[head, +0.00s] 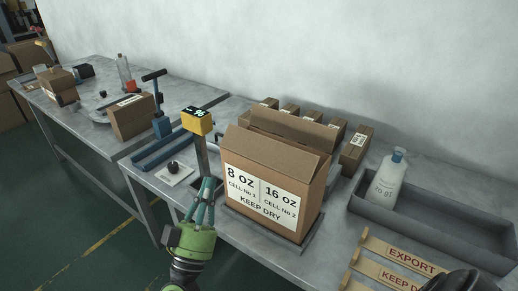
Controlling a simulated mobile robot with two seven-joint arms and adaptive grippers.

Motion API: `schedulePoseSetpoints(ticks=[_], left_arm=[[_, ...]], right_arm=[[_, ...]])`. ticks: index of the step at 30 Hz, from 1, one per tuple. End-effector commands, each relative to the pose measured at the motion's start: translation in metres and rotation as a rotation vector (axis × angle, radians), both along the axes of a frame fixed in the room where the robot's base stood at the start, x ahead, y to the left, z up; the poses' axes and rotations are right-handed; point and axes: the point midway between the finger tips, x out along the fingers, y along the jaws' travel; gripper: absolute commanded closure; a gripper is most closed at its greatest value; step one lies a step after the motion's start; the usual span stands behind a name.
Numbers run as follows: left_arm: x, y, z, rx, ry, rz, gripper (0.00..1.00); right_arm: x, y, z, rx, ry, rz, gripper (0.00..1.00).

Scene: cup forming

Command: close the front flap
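A brown carton (318,196) stands on a low dark plate at the bench's front edge. Its label (262,190) reads 8 OZ, 16 OZ and KEEP DRY. The front flap (270,150) slopes up and back from above the label. The back flap (292,127) stands raised behind it.
A yellow display post (198,122) stands close left of the carton. Several small boxes (357,148) line up behind it. A white bottle (388,180) stands in a grey tray (450,222) at right. Wooden signs (405,256) lie in front of the tray.

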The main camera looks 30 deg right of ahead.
Motion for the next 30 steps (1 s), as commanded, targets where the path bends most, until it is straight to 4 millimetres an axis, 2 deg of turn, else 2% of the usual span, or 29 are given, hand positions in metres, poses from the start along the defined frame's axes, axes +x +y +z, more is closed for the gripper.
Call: schedulePoseSetpoints(ticks=[1,3,8,14,24,26,30], left_arm=[[0.002,0.001,0.001,0.000,-0.003,0.001,0.60],[0.002,0.001,0.001,0.001,-0.004,0.002,0.60],[0.003,0.002,0.004,0.002,-0.006,0.003,0.60],[0.003,0.002,0.017,0.002,-0.006,0.003,0.60],[0.002,0.002,0.043,0.003,-0.005,0.003,0.60],[0.002,0.002,0.041,0.003,-0.005,0.002,0.60],[0.002,0.002,0.043,0.003,-0.003,0.002,0.60]], right_arm=[[-0.011,-0.010,0.017,0.054,-0.030,-0.078,1.00],[-0.023,-0.019,0.027,0.112,-0.040,-0.161,1.00],[-0.033,-0.031,0.037,0.165,-0.039,-0.234,1.00],[-0.024,-0.053,0.055,0.160,-0.041,-0.235,1.00],[-0.001,-0.109,0.094,0.158,-0.040,-0.234,1.00],[0.003,-0.115,0.080,0.156,-0.033,-0.234,1.00],[0.008,-0.126,0.067,0.158,-0.035,-0.233,1.00]])
